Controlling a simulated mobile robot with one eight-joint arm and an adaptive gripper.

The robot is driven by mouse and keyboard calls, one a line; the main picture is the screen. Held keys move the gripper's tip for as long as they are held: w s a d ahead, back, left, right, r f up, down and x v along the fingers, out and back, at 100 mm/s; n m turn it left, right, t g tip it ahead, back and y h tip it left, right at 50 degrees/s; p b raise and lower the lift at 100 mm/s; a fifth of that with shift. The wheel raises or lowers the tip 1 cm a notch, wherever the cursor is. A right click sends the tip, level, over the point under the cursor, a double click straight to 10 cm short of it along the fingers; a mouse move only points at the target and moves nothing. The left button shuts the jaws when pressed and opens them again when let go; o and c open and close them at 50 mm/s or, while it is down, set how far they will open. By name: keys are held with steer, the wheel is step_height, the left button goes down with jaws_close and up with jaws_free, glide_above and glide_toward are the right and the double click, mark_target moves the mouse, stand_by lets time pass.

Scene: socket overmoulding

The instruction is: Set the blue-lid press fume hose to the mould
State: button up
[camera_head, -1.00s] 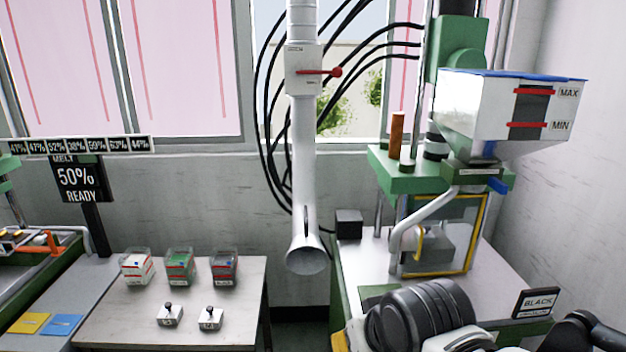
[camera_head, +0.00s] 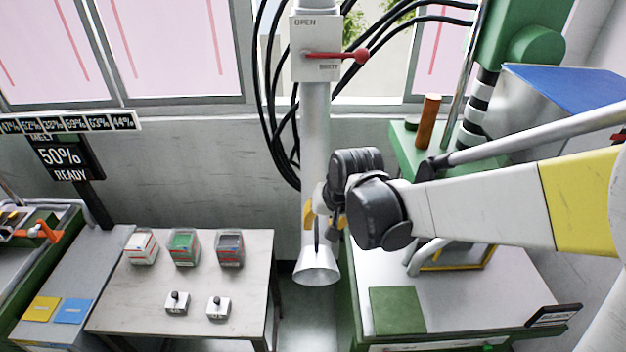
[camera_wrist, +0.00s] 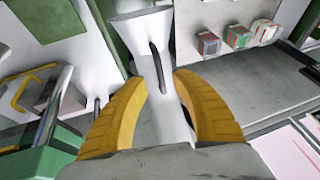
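The white fume hose (camera_head: 316,135) hangs down in front of the window and ends in a flared mouth (camera_head: 317,268). A dark, slim handle (camera_wrist: 158,62) runs along its lower part. My gripper (camera_wrist: 160,78) is open, with its yellow fingers on either side of the hose near the handle. In the head view my gripper (camera_head: 322,215) is just above the flared mouth, and my wrist hides part of the hose. I cannot tell whether the fingers touch it. The blue-lid press (camera_head: 575,88) stands at right. Its yellow-framed mould area (camera_head: 460,257) is partly hidden by my arm.
A damper box (camera_head: 316,47) with a red lever sits on the hose above my gripper. Black cables (camera_head: 262,90) hang behind. A green plate (camera_head: 397,310) lies on the press table.

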mark_target(317, 230)
steer(key=x, duration=0.5)
steer(key=shift+b, duration=0.3)
steer(key=shift+r, duration=0.1)
steer(key=shift+c, duration=0.5)
jaws_close()
